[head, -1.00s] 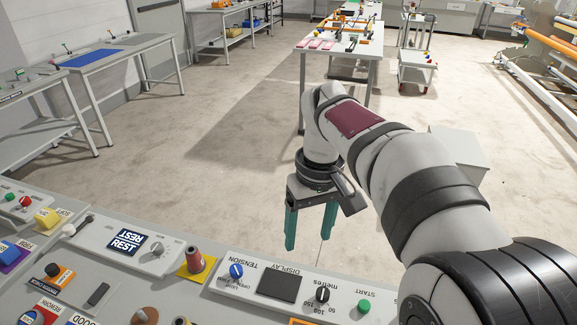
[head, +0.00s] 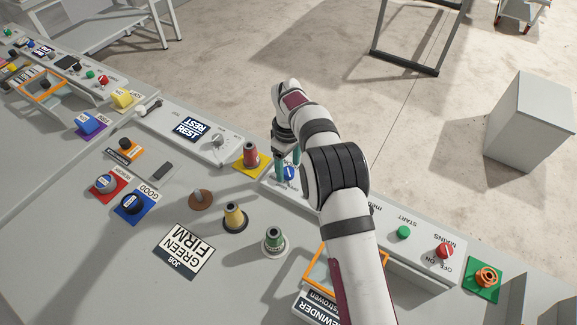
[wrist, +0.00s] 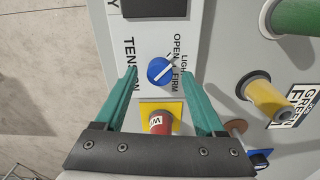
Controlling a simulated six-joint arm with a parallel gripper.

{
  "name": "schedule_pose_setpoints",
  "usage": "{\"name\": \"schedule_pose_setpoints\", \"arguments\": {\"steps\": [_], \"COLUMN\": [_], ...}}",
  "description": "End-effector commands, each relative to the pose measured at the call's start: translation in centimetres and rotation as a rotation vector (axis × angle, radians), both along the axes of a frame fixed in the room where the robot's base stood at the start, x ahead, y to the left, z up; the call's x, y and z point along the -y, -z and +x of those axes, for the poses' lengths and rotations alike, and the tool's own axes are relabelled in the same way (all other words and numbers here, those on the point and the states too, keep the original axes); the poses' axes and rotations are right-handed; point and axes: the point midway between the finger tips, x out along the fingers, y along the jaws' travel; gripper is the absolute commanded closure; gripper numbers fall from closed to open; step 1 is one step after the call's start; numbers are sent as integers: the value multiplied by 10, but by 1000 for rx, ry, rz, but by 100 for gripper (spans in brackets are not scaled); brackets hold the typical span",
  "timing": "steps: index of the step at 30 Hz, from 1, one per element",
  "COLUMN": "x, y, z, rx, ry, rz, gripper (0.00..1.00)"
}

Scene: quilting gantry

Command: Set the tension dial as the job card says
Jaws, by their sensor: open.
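The blue tension dial (head: 289,173) is on the grey panel. It also shows in the wrist view (wrist: 160,72), with a white pointer line slanting toward the upper right, near the word LIGHT. OPEN, LIGHT and FIRM are printed around its right side. The job card (head: 183,251) lies on the console and reads JOB GREEN FIRM. My gripper (head: 286,163) is open at the dial. In the wrist view its green fingers (wrist: 160,77) appear on either side of the dial, with nothing between them gripped. I cannot tell their height above the panel.
A red spool (head: 251,154) on a yellow pad stands close left of my gripper. A yellow spool (head: 235,217) and a green spool (head: 274,240) stand nearer. The green START button (head: 404,232) and red MAINS knob (head: 445,251) are to the right.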

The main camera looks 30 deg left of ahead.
Motion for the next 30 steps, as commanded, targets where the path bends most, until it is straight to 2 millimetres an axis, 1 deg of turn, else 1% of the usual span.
{"name": "schedule_pose_setpoints", "arguments": {"steps": [1,4,11,12,17,21,24,30], "x": [0,0,0,0,0,0,0,0], "y": [5,11,12,12,12,11,11,11], "z": [0,0,0,0,0,0,0,0], "rx": [-1,0,0,0,0,0,0,0], "ry": [1,1,1,1,1,1,1,6], "rz": [-1,0,0,0,0,0,0,0], "gripper": [29,29,29,30,59,84,100,100]}}
